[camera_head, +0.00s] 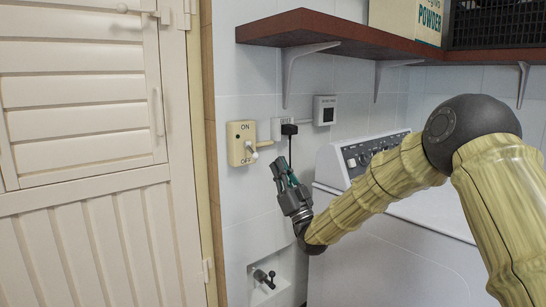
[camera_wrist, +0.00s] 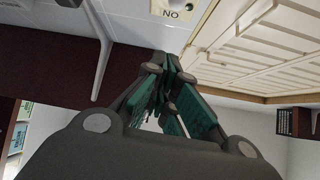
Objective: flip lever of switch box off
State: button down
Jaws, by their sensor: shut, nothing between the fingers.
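The switch box (camera_head: 236,139) is a cream box on the tiled wall, with ON printed at its top and OFF at its bottom. Its small white lever (camera_head: 252,149) sticks out at the lower right, near the OFF label; I cannot tell its exact setting. My gripper (camera_head: 279,164) is shut and empty, right of the box and slightly lower, pointing up, apart from the lever. In the wrist view, the shut fingers (camera_wrist: 167,62) point toward the wall, and the box's ON end (camera_wrist: 170,5) shows upside down at the top edge. The rest of the box is cut off there.
A plugged-in outlet (camera_head: 289,127) and a small square wall panel (camera_head: 325,110) are right of the box. A brown shelf (camera_head: 330,34) hangs above. A washing machine (camera_head: 360,152) stands right, a tap (camera_head: 264,278) is below, and a louvred door (camera_head: 85,120) is left.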

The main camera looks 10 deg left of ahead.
jog(key=shift+v, duration=1.1)
jog(key=shift+a+f, duration=0.15)
